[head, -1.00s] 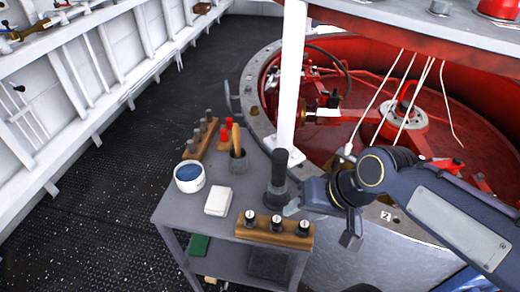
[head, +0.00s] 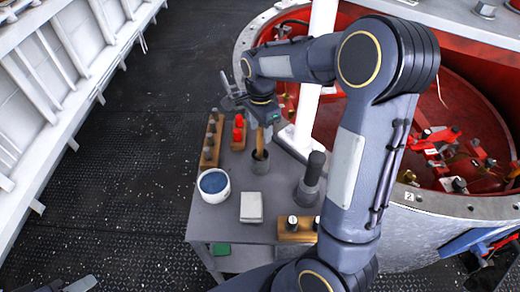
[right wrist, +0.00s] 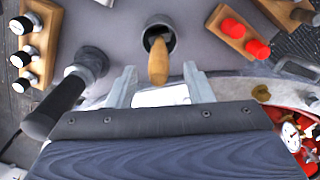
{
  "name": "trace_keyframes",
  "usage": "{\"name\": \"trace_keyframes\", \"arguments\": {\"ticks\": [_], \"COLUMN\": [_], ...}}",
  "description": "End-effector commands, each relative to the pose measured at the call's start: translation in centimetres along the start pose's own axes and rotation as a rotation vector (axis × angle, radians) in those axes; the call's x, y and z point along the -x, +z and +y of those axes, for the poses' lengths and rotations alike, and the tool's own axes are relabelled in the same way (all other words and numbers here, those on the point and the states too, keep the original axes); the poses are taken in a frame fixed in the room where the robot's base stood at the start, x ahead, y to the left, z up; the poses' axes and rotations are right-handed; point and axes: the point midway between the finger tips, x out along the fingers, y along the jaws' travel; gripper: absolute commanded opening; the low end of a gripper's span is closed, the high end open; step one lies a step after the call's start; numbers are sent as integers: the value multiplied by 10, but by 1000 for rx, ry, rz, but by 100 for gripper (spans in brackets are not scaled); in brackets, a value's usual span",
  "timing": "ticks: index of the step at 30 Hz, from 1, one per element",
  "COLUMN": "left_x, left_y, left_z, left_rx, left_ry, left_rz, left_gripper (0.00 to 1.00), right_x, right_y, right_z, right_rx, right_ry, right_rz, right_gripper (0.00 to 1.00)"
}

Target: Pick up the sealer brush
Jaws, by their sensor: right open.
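The sealer brush (head: 260,140) stands in a dark grey cup (head: 261,162) on the grey cart, with its wooden handle up. In the right wrist view the handle (right wrist: 158,62) points toward me out of the cup (right wrist: 160,28). My right gripper (head: 266,122) is over the cart's far side, close behind the brush. Its two fingers are apart (right wrist: 160,84) with the handle's end near the gap between the tips; nothing is gripped. Part of what looks like my left gripper (head: 72,285) shows at the bottom left, cut off by the frame.
Near the brush are a wooden block with red pieces (head: 239,132), a white tub of blue stuff (head: 213,185), a white block (head: 251,207) and a black-handled tool (head: 311,180). A white post (head: 318,70) rises behind the cart. Open floor lies left.

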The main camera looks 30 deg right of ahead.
Motion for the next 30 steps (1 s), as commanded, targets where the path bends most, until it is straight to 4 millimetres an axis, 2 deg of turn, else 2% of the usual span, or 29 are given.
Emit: {"name": "trace_keyframes", "arguments": {"ticks": [10,20,30], "left_x": [11,11,11], "left_y": [-6,-6,-6], "left_z": [5,5,5], "left_rx": [0,0,0], "left_ry": [0,0,0], "left_rz": [0,0,0], "left_gripper": [36,36,36], "right_x": [-47,-54,-53], "right_y": [5,5,5], "right_z": [1,1,1], "right_rx": [1,2,2], "right_ry": [2,-2,-2], "right_rz": [-2,-2,-2], "right_gripper": [47,46,1]}}
